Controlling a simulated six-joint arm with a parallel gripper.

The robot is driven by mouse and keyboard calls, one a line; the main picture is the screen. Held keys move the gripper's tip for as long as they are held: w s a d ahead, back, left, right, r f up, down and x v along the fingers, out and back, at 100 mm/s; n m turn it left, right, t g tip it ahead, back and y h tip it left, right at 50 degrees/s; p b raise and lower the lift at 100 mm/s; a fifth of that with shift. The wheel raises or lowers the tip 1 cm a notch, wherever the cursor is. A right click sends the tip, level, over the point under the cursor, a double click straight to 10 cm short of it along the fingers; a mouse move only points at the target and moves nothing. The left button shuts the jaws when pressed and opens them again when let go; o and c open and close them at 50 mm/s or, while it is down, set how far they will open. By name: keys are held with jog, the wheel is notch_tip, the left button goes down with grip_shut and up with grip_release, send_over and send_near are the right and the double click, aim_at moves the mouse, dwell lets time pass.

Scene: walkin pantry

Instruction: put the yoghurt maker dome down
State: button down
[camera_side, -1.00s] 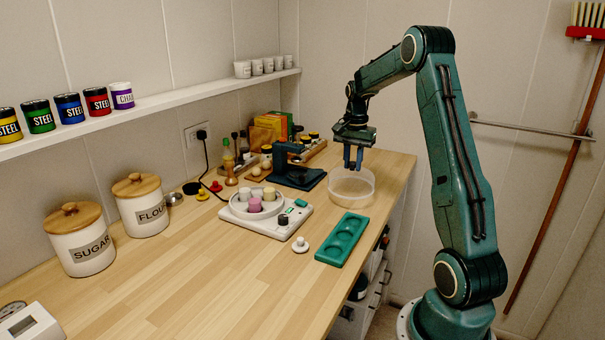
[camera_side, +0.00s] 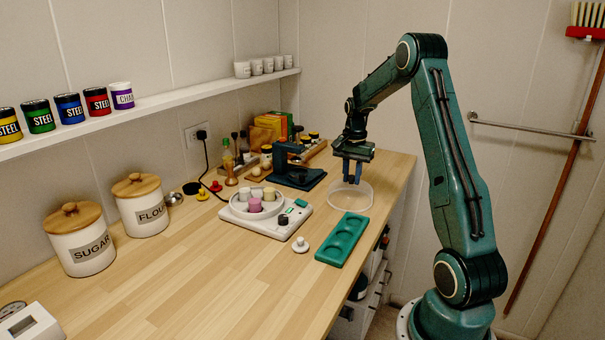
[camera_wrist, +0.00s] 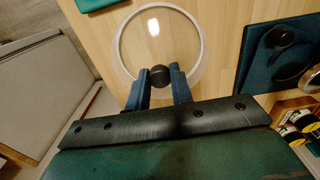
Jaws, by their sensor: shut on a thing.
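The yoghurt maker dome (camera_side: 350,197) is clear, with a pale round rim, and hangs below my gripper (camera_side: 352,172) near the right edge of the counter. In the wrist view the dome (camera_wrist: 155,22) shows as a clear disc over the wood. My gripper (camera_wrist: 159,80) is shut on its dark knob at the centre. The dome looks level and very low over the counter; I cannot tell whether its rim touches the wood. The yoghurt maker (camera_side: 296,224) is a white base with several small coloured cups, uncovered, left of the dome.
A green tray with round hollows (camera_side: 342,238) lies just in front of the dome. A dark blue stand (camera_side: 295,177) is behind it to the left. A small white knobbed lid (camera_side: 300,245) lies near the tray.

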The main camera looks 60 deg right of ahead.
jog(key=shift+f, duration=0.1)
jog(key=c, duration=1.2)
grip_release()
jog(key=shift+c, duration=0.2)
notch_tip(320, 180, up, 12)
